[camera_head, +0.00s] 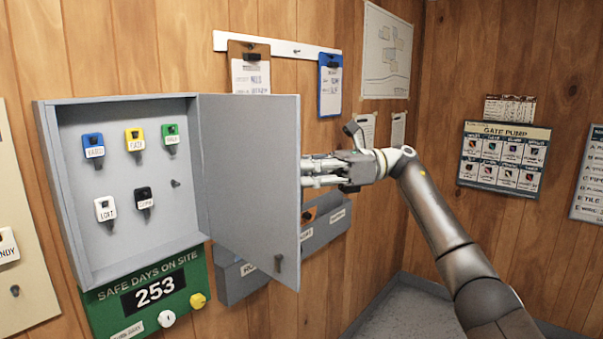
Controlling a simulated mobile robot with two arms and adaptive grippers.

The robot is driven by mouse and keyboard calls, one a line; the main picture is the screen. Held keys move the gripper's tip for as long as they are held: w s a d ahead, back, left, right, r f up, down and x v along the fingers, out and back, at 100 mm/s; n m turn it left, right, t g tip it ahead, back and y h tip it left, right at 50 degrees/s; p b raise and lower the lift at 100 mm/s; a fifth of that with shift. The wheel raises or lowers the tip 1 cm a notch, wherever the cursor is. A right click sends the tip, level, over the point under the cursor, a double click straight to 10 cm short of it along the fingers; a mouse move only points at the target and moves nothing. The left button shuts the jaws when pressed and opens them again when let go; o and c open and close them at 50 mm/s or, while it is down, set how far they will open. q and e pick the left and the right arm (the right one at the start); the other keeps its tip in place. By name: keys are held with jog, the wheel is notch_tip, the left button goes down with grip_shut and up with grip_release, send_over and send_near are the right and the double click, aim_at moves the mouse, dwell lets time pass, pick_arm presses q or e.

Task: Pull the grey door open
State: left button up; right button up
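The grey door (252,180) belongs to a shallow grey key cabinet (150,225) on the wood wall. It stands swung out to the right, hinged on the cabinet's right side, with the inside in plain view. A small grey latch-like piece (278,263) is near its lower free corner. My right gripper (312,171) is at the door's free edge, about mid-height, coming from the right. Its fingertips are hidden by the door or meet its edge, so I cannot tell whether they touch or how far apart they are. My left gripper is out of view.
Inside hang several tagged keys, such as a blue one (93,145) and a yellow one (135,139). A green sign (110,308) is below. Clipboards (330,85) hang above the door, and grey wall trays (240,280) sit behind and below it.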

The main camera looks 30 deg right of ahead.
jog(key=shift+o, duration=0.5)
jog(key=shift+w+a+r, duration=0.1)
jog(key=shift+a+r, duration=0.05)
jog(key=shift+r, duration=0.2)
jog(key=shift+d, duration=0.2)
jog(key=s+d, duration=0.1)
jog(key=d, duration=1)
jog(key=shift+s+d+f, duration=0.3)
jog(key=shift+f, duration=0.05)
